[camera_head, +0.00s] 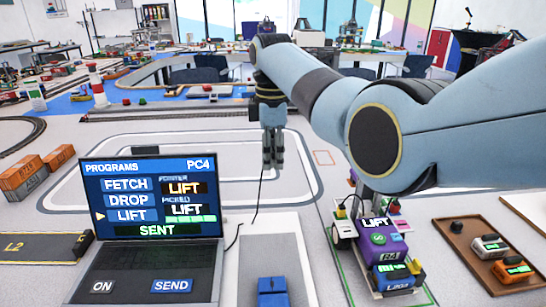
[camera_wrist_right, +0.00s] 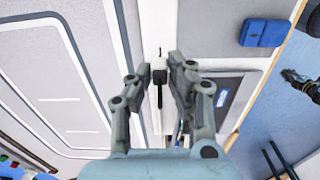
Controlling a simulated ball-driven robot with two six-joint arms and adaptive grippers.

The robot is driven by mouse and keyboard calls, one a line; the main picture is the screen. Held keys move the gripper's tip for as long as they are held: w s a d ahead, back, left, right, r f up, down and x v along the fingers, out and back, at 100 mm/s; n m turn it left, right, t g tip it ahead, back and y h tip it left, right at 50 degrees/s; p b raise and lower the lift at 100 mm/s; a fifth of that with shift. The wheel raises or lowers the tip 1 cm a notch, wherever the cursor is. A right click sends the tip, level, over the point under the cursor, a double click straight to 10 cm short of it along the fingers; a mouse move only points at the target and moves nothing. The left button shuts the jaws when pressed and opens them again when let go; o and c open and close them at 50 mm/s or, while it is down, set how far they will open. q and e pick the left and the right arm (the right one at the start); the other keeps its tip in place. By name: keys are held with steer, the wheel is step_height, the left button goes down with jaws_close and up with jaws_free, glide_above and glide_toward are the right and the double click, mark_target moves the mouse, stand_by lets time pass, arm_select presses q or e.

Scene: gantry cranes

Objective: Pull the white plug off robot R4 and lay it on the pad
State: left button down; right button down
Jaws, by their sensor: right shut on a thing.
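My right gripper (camera_head: 273,163) hangs in the air over the white floor markings, right of the laptop, with its fingers pointing down. A black cable (camera_head: 257,200) runs from the gripper down toward the laptop. Robot R4 (camera_head: 377,245) is purple with a LIFT display and stands to the right, apart from the gripper. Its upper part is partly behind my arm. I cannot tell which surface is the pad. My left gripper is out of view.
The laptop (camera_head: 150,200) shows PC4, LIFT and SENT. A blue block (camera_head: 272,291) sits on a pale strip at the front. A brown tray (camera_head: 462,243) with small vehicles lies at right. Orange containers (camera_head: 22,177) stand at left.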

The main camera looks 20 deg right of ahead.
steer(key=b, duration=0.3)
glide_toward(273, 224)
steer(key=shift+f+b, duration=2.5)
steer(key=shift+f, duration=0.5)
steer(key=shift+f+b, duration=0.35)
steer(key=shift+f, duration=0.25)
steer(key=c, duration=1.2)
jaws_free()
steer(key=shift+o, duration=0.2)
